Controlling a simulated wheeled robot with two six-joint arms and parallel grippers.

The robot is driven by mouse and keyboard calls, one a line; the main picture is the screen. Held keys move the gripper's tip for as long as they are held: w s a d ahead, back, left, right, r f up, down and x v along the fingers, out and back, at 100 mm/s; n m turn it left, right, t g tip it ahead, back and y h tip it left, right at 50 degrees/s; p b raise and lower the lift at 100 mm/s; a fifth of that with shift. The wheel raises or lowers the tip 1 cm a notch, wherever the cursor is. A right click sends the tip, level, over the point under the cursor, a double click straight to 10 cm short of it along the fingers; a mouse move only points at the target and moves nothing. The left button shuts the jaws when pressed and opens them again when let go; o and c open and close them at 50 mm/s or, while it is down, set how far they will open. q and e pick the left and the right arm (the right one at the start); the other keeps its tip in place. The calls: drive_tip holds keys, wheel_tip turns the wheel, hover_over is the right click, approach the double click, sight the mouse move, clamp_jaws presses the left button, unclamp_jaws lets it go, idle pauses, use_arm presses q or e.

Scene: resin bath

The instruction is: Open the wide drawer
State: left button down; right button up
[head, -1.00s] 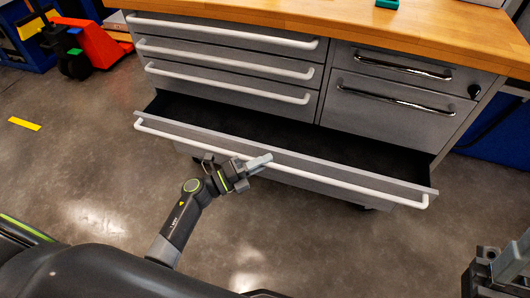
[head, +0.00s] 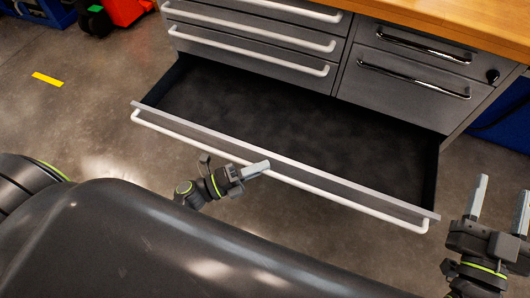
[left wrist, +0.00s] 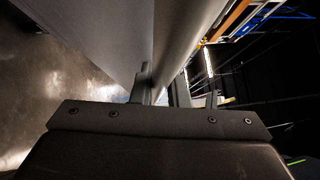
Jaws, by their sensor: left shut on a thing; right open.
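The wide drawer (head: 280,125) at the bottom of the cabinet is pulled well out, and its dark inside looks empty. Its long white bar handle (head: 325,198) runs along the front. My left gripper (head: 262,168) is shut on this handle, left of its middle. In the left wrist view the handle (left wrist: 180,35) passes between the fingers, close to the drawer front. My right gripper (head: 498,205) is open and empty, to the right of the drawer, apart from it.
Shut drawers with white handles (head: 250,32) sit above the wide drawer. Two shut drawers with chrome handles (head: 415,80) are at the right, under the wooden worktop (head: 470,25). A yellow floor strip (head: 47,79) lies at the left on open concrete floor.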

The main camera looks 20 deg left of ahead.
use_arm(q)
drive_tip(key=shift+s+a+p, duration=0.15)
drive_tip(key=shift+s+p, duration=0.35)
drive_tip(key=shift+s, duration=2.3)
use_arm(e)
wheel_tip(320, 180, down, 8)
drive_tip(key=g, duration=0.5)
drive_tip(key=shift+s+d+m, duration=0.15)
drive_tip(key=shift+s+m, duration=0.05)
drive_tip(key=shift+m, duration=0.2)
use_arm(q)
drive_tip(key=c, duration=1.7)
unclamp_jaws()
drive_tip(key=v, duration=1.7)
drive_tip(key=shift+s, duration=0.15)
use_arm(e)
drive_tip(key=shift+w+r+t, duration=0.2)
drive_tip(key=shift+r+t, duration=0.2)
drive_tip(key=shift+r, duration=0.35)
drive_tip(key=shift+w+r+t, duration=0.15)
drive_tip(key=shift+r+t, duration=0.25)
drive_tip(key=shift+r, duration=0.3)
